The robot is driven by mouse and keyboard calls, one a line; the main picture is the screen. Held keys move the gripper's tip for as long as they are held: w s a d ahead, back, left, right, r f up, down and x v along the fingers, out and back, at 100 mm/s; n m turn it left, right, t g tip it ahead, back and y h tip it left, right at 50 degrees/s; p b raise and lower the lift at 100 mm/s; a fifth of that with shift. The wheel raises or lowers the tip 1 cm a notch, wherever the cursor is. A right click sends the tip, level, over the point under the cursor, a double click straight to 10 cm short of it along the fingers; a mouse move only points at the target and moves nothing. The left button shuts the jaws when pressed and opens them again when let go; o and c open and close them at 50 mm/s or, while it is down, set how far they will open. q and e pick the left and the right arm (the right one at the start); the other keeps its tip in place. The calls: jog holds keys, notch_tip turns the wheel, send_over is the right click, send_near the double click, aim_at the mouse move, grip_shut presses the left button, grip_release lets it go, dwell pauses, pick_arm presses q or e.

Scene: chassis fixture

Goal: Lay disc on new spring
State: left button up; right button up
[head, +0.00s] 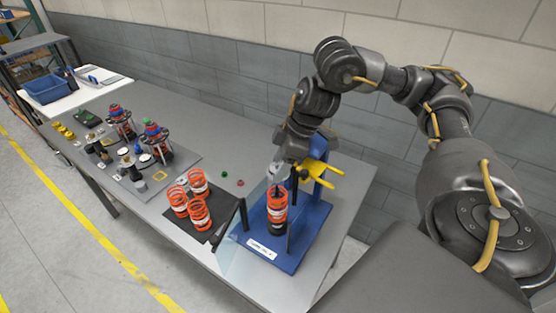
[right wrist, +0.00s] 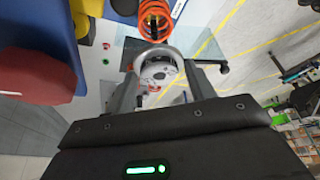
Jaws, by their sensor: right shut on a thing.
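My right gripper (head: 275,174) is shut on a pale grey disc, which shows between its fingers in the right wrist view (right wrist: 158,72). It holds the disc above an orange spring (head: 277,205) that stands upright in the blue fixture. The spring's orange coils also show in the right wrist view (right wrist: 156,18), beyond the disc. I cannot tell whether disc and spring touch. My left gripper is not in view.
The blue fixture (head: 258,248) has yellow prongs (head: 322,181) behind the spring and a clear panel in front. Several orange springs (head: 190,200) stand on a black mat to its left. Assembled struts (head: 155,142) and small parts stand further left.

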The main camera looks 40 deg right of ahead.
jog(key=shift+a+f+b, duration=0.1)
jog(key=shift+f+b, duration=0.2)
jog(key=shift+f, duration=0.1)
jog(key=shift+w+f+b, duration=0.1)
jog(key=shift+f+b, duration=0.25)
jog(key=shift+w+f+b, duration=0.25)
jog(key=shift+f+b, duration=0.75)
jog(key=shift+f, duration=0.05)
jog(key=shift+s, duration=0.2)
pick_arm(q)
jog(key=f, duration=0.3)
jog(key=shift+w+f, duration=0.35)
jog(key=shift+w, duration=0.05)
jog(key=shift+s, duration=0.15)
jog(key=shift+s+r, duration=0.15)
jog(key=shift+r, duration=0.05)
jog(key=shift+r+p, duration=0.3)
jog(key=shift+p, duration=0.15)
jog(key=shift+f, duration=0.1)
pick_arm(e)
jog(key=shift+f, duration=0.1)
